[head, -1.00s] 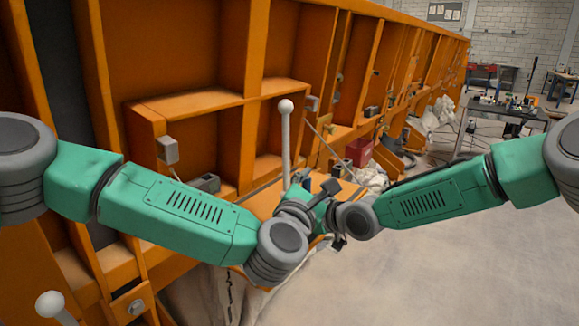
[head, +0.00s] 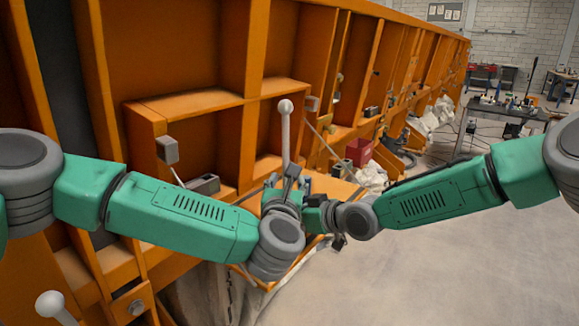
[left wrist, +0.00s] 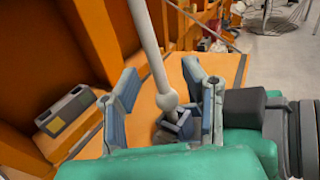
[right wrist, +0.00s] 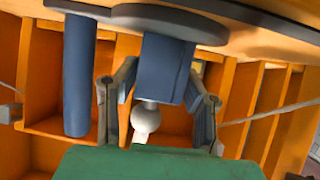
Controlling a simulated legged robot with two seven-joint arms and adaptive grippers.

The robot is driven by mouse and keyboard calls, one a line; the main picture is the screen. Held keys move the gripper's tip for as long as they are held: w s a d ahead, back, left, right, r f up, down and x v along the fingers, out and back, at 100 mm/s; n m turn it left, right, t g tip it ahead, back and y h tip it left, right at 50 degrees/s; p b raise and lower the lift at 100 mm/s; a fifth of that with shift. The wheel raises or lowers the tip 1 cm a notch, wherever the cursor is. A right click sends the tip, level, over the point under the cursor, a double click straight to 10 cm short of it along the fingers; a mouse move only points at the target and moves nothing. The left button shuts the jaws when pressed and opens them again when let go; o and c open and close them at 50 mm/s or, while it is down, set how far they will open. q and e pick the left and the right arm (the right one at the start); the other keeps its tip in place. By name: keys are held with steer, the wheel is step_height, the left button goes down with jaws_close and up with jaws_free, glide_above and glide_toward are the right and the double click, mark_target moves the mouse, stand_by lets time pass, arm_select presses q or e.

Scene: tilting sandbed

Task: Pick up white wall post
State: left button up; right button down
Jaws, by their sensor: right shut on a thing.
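The white wall post (head: 285,140) stands upright with a ball on top, in front of the orange wall. In the head view, both grippers meet at the post's base.
The orange ribbed wall (head: 200,45) runs along the left and back. A second white ball-topped post (head: 50,304) is at the lower left. A red bin (head: 359,152) and white sacks (head: 372,177) lie beyond my grippers.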

arm_select(q)
steer(key=w, duration=0.4)
steer(key=shift+w+d, duration=0.2)
steer(key=shift+d, duration=0.05)
jaws_close()
step_height(320, 180, up, 13)
stand_by(0.8)
